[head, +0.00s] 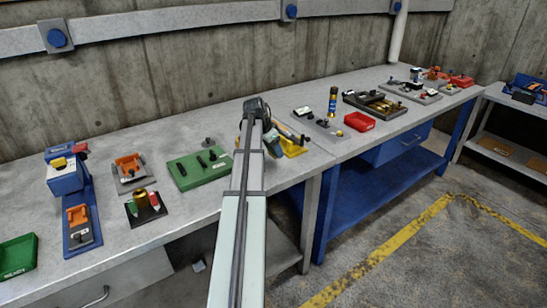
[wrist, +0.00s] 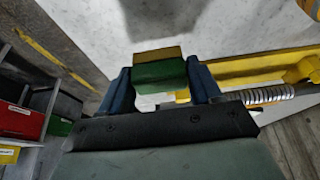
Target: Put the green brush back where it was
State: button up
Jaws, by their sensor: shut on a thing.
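The green brush (wrist: 160,76) shows in the wrist view as a green block with a brownish-yellow strip along its upper edge. My gripper (wrist: 160,88) is shut on it, with one blue finger on each side. A pale bench surface lies beyond the brush; I cannot tell if the brush touches it. In the head view my gripper (head: 257,108) is over the middle of the workbench (head: 115,240), and the brush cannot be made out there. My arm hides part of the bench below the gripper.
A yellow fixture (wrist: 262,66) with a metal spring is close right of the gripper; it also shows in the head view (head: 293,149). A green tray (head: 200,168) of dark parts is to the left. A red bin (head: 359,121) stands to the right.

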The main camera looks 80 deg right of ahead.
aim_at(272, 153)
jog(key=shift+f, duration=1.9)
jog(key=shift+f, duration=0.1)
jog(key=o, duration=0.9)
jog(key=shift+o, duration=0.2)
jog(key=v, duration=1.2)
